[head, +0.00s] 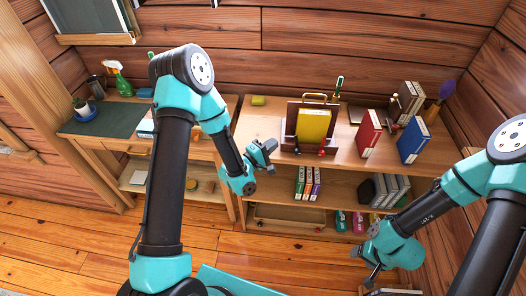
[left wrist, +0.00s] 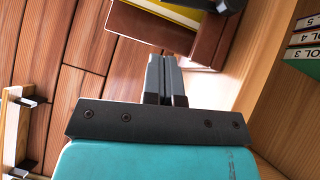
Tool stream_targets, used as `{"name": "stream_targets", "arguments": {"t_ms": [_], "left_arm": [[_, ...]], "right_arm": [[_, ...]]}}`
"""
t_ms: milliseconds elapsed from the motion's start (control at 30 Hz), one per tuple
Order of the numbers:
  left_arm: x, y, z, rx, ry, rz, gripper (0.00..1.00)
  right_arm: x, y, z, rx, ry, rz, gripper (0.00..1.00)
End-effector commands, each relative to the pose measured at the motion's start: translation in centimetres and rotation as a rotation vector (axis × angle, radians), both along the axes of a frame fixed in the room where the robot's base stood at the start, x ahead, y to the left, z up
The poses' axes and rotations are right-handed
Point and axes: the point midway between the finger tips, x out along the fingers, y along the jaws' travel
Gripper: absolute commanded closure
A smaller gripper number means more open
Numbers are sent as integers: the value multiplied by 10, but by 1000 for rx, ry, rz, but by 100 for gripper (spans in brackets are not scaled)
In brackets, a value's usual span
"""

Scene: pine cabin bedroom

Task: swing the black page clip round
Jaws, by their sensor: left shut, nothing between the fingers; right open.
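A dark brown book stand (head: 291,127) holds an upright yellow book (head: 313,126) on top of the shelf unit. Small dark parts with red ends, apparently page clips (head: 297,149), show at the stand's lower edge; their exact pose is too small to tell. In the left wrist view, a black piece (left wrist: 205,6), perhaps the clip, is cut off by the top edge above the brown ledge (left wrist: 212,38). My left gripper (head: 268,148) is shut and empty, just left of the stand. My right gripper (head: 363,264) is open, low at the right, away from the stand.
A red book (head: 369,134) and a blue book (head: 412,140) stand right of the stand. A yellow-green block (head: 258,101) lies behind my left gripper. Several books (head: 307,183) fill the shelf below. A desk (head: 100,121) with a green spray bottle (head: 117,78) is at left.

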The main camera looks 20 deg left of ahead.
Motion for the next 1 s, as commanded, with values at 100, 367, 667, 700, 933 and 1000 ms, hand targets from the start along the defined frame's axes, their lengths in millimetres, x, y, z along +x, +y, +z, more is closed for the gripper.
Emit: {"name": "stream_targets", "arguments": {"t_ms": [100, 367, 667, 700, 933, 1000], "left_arm": [[18, -12, 4, 1, -3, -2, 100], [26, -41, 9, 0, 1, -3, 100], [28, -50, 11, 0, 1, -1, 100], [28, -49, 11, 0, 1, -1, 100], [29, -51, 12, 10, 3, -1, 100], [29, -53, 13, 32, 6, -1, 100]], "right_arm": [[0, 0, 0, 0, 0, 0, 41], [0, 0, 0, 0, 0, 0, 41], [0, 0, 0, 0, 0, 0, 41], [0, 0, 0, 0, 0, 0, 41], [0, 0, 0, 0, 0, 0, 41], [0, 0, 0, 0, 0, 0, 41]]}}
